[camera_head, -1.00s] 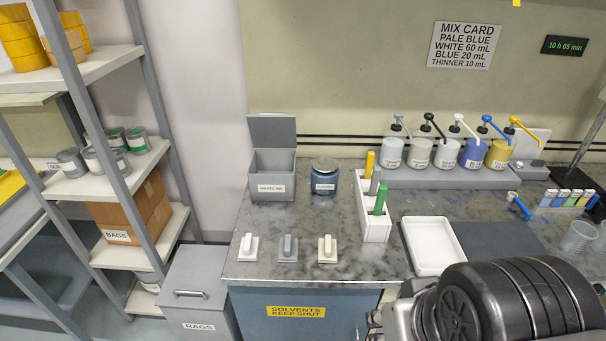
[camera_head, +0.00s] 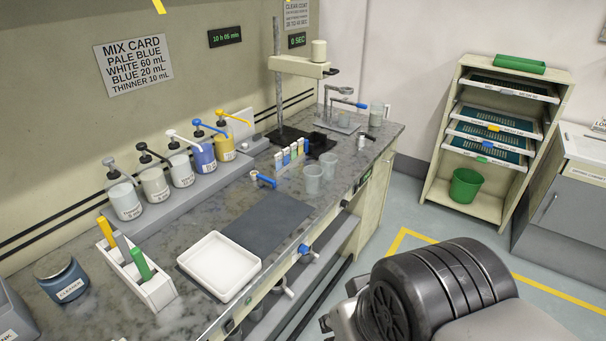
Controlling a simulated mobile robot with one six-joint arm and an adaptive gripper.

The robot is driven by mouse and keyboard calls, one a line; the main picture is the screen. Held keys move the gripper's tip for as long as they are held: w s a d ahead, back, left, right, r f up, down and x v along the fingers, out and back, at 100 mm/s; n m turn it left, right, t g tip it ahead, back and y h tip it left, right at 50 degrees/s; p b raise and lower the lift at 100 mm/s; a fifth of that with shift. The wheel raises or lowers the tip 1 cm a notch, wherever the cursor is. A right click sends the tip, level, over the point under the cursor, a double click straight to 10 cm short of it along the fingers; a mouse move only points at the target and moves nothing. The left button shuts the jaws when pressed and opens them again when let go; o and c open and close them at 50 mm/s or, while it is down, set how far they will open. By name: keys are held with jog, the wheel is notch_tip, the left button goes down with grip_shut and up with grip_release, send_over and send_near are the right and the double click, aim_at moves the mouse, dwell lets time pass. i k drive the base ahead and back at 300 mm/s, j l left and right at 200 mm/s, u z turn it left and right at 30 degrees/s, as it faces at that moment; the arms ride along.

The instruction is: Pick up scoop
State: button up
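I cannot make out a thing that is surely the scoop. A long green trough-like piece (camera_head: 515,64) lies on top of the drying rack at the right; it is small in view. A white holder (camera_head: 158,293) on the bench has yellow, grey and green handles (camera_head: 141,263) standing in it; their lower ends are hidden. A blue-handled tool (camera_head: 264,180) lies behind the dark mat. My arm fills the lower right, and no gripper fingers can be made out.
The bench holds a white tray (camera_head: 219,266), a dark mat (camera_head: 268,221), a row of pump bottles (camera_head: 156,184), clear cups (camera_head: 313,178) and a stand (camera_head: 278,80). A drying rack (camera_head: 448,120) with a green bucket (camera_head: 465,186) stands right. Yellow-lined floor (camera_head: 430,225) lies clear before it.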

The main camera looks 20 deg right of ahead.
aim_at(263, 179)
jog(key=u, duration=1.8)
jog(key=j+z, duration=0.1)
jog(key=z, duration=1.7)
jog(key=i+z, duration=0.25)
jog(key=i, duration=0.15)
jog(key=i+j+z, duration=0.1)
jog(key=i+z, duration=0.15)
jog(key=i, duration=0.2)
jog(key=i+j+z, duration=0.2)
jog(key=i, duration=0.2)
jog(key=i+j+z, duration=0.25)
jog(key=i, duration=0.15)
jog(key=l, duration=0.1)
